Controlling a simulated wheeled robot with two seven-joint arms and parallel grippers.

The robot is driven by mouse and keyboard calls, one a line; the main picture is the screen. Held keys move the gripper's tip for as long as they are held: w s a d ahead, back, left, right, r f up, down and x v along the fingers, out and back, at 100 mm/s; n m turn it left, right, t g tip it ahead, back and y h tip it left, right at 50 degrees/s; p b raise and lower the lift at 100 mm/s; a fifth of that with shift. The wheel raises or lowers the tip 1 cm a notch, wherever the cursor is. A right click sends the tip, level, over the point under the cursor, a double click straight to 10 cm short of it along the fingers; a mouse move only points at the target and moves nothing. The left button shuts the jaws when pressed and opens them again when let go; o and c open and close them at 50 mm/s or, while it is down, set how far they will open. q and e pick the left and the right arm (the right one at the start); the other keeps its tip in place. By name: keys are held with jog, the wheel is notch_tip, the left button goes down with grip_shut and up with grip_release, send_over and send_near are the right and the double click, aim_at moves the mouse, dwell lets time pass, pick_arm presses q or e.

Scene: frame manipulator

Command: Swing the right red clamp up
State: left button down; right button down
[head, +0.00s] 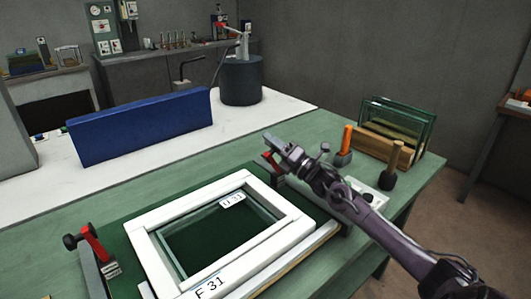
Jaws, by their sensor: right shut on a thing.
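The right red clamp (269,158) is at the far right corner of the white frame (149,251), mostly hidden behind my right gripper (272,145). My right gripper is shut on the right red clamp. The clamp's angle is hard to tell. The white frame, marked "F 31", lies on a dark green board, with a pane labelled "U 31" inside it. The left red clamp (95,243), with a black knob, stands tilted at the frame's left side. My left gripper is out of view.
An orange-handled tool (346,143) and a wooden-handled tool (394,160) stand right of my gripper. Behind them is a wooden rack with glass panes (401,117). A blue block (140,128) stands on the white surface behind. The green bench (60,224) has free room at left.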

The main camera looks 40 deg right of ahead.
jog(key=shift+w+d+f+m+t+h+b, duration=0.1)
jog(key=shift+d+m+t+h+b, duration=0.15)
jog(key=shift+d+m+h, duration=0.7)
jog(key=shift+d+f+m+t+h+b, duration=0.1)
jog(key=shift+d+m+t+h, duration=0.25)
jog(key=shift+m, duration=1.1)
jog(key=shift+w+d+m+t+h+b, duration=0.15)
jog(key=shift+d+m+h, duration=0.35)
jog(key=shift+d+m, duration=0.5)
jog(key=shift+s+a+m, duration=0.1)
jog(key=shift+a+m, duration=0.05)
jog(key=shift+m, duration=0.15)
jog(key=c, duration=1.1)
grip_release()
jog(key=shift+o, duration=0.2)
